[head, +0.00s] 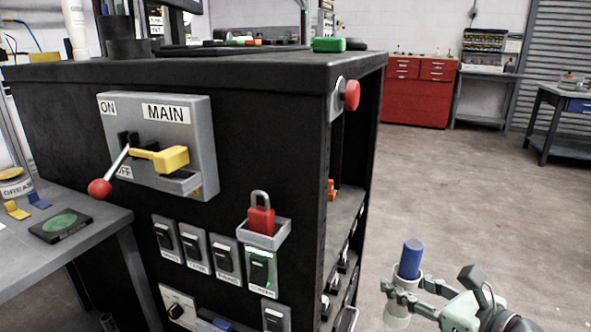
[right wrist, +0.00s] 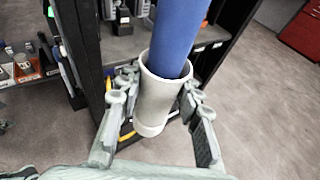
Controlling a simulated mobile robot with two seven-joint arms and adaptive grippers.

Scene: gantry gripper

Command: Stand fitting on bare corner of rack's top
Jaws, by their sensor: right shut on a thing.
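My right gripper (head: 408,290) is shut on a pale grey tubular fitting (head: 398,312) with a blue cylinder (head: 411,258) sticking up out of it. The right wrist view shows the fitting (right wrist: 154,108) between the fingers, with the blue cylinder (right wrist: 178,38) rising from its open end. The gripper is in free air, right of the black rack (head: 275,130) and well below its top (head: 215,68). The top's near right corner looks bare. A green object (head: 329,45) lies farther back on the right. My left gripper is not in view.
A red knob (head: 351,95) juts from the rack's right side near the top. A dark round object (head: 128,49) stands on the top's left. Open floor lies at the right.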

